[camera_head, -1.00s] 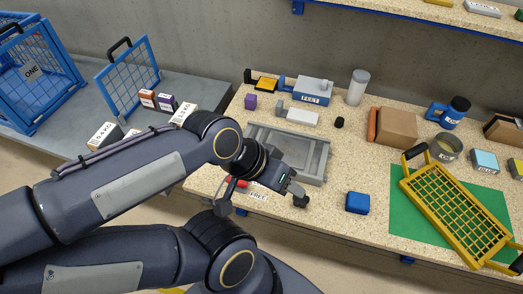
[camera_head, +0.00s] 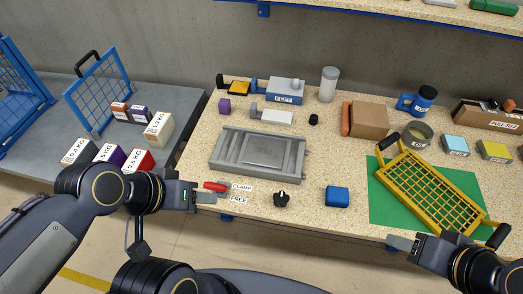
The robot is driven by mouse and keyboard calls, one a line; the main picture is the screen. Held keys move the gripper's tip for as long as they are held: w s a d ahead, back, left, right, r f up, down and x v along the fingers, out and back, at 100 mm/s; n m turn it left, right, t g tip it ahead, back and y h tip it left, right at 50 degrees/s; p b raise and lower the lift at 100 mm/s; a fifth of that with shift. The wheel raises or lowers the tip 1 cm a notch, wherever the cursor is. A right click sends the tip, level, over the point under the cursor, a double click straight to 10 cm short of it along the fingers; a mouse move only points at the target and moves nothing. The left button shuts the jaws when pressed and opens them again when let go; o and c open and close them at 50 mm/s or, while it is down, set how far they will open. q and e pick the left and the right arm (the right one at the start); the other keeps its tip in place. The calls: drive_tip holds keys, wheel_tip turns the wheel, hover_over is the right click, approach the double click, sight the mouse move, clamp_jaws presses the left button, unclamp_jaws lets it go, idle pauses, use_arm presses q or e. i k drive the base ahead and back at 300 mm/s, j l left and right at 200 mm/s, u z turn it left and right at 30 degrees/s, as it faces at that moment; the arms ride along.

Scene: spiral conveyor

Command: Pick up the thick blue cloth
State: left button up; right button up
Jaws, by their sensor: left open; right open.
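My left gripper (camera_head: 206,197) is open and empty at the front edge, well left of the cloth, beside a red lever. My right gripper (camera_head: 400,243) is open at the lower right, below the green mat and right of the cloth.
A grey fixture tray (camera_head: 228,143) sits at the left of the table. A black knob (camera_head: 281,199) stands left of the cloth. Bare tabletop surrounds the cloth.

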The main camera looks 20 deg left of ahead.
sight(338, 197)
drive_tip(key=u, duration=0.7)
drive_tip(key=k+l+u, duration=0.1)
drive_tip(key=l+u, duration=0.35)
drive_tip(key=k+l+u, duration=0.1)
drive_tip(key=u, duration=0.35)
drive_tip(key=k+l+u, duration=0.2)
drive_tip(key=u, duration=0.25)
drive_tip(key=k+l+u, duration=0.15)
drive_tip(key=l, duration=0.3)
drive_tip(key=k+l+u, duration=0.15)
drive_tip(key=k+l, duration=0.2)
